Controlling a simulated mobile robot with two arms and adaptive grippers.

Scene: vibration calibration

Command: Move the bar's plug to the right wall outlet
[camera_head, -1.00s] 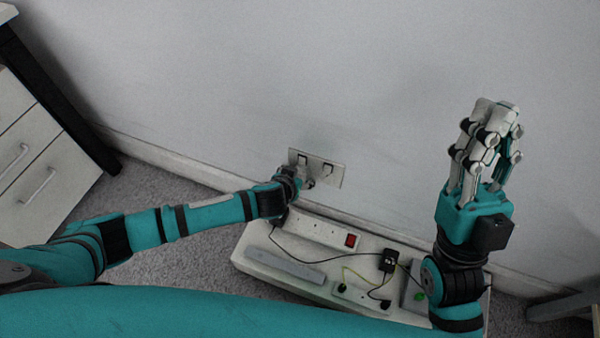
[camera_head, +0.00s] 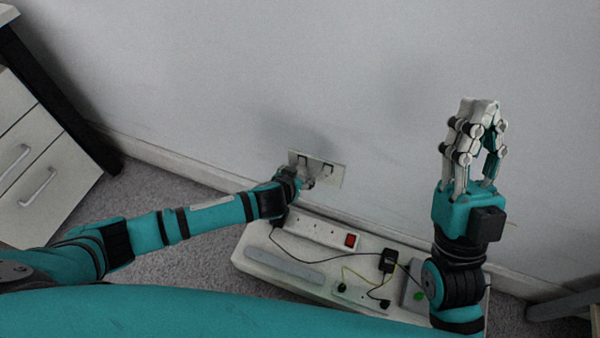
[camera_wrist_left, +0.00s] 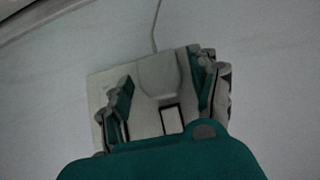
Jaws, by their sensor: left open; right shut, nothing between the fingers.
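The double wall outlet (camera_head: 334,175) is a pale plate low on the wall, with its left part partly covered by my left gripper (camera_head: 303,180). In the left wrist view, a pale plug (camera_wrist_left: 158,72) sits against the outlet plate (camera_wrist_left: 97,88), its cord running up the picture. My left gripper (camera_wrist_left: 160,92) is open, with one finger on each side of the plug. Contact cannot be told. The white bar (camera_head: 318,231) with a red switch lies below the outlet. My right gripper (camera_head: 480,105) is shut and empty, raised at the right.
The bar lies on a long white bench (camera_head: 254,245), along with a black adapter (camera_head: 388,261), cables and a grey strip (camera_head: 283,268). A drawer unit (camera_head: 40,175) stands at the left. The wall between the outlet and my right gripper is clear.

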